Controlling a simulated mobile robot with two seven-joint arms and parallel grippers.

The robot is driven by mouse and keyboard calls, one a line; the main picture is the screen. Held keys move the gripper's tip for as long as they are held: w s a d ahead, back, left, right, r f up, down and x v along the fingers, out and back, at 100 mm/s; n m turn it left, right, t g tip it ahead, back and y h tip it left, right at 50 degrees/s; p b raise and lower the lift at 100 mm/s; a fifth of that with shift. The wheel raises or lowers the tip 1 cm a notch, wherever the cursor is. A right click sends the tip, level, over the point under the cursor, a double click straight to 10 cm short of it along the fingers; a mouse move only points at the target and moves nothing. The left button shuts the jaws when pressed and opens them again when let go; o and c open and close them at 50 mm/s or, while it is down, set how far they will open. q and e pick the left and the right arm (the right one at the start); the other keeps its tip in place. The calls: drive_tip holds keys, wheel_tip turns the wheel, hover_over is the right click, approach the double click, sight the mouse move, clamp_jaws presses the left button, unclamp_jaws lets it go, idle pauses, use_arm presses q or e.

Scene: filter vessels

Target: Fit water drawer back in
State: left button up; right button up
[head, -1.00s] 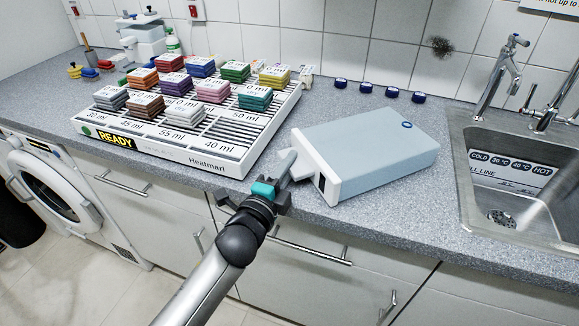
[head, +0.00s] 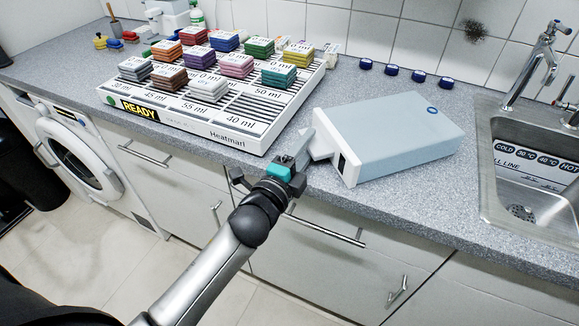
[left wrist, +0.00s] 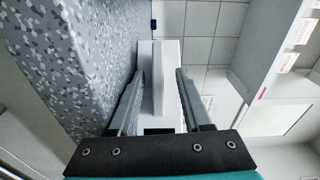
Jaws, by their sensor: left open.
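The water drawer (head: 390,138) is a pale blue-grey box with a white front and a white handle. It lies on the counter with its front facing my left arm. My left gripper (head: 306,152) is at the handle, low over the counter's front edge. In the left wrist view the open fingers (left wrist: 160,78) stand on either side of the white handle (left wrist: 161,92), with gaps visible beside it. Whether a finger touches the handle I cannot tell. The opening the drawer belongs in is not seen. My right gripper is not in view.
A white Heatmart tray (head: 236,138) with several coloured blocks stands left of the drawer. Several dark blue caps (head: 391,70) lie near the wall. A steel sink (head: 487,190) with taps is at right. A washing machine (head: 65,150) is below left.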

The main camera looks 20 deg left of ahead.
use_arm(q)
drive_tip(key=s+a, duration=0.1)
drive_tip(key=s, duration=0.9)
drive_tip(key=shift+s, duration=0.35)
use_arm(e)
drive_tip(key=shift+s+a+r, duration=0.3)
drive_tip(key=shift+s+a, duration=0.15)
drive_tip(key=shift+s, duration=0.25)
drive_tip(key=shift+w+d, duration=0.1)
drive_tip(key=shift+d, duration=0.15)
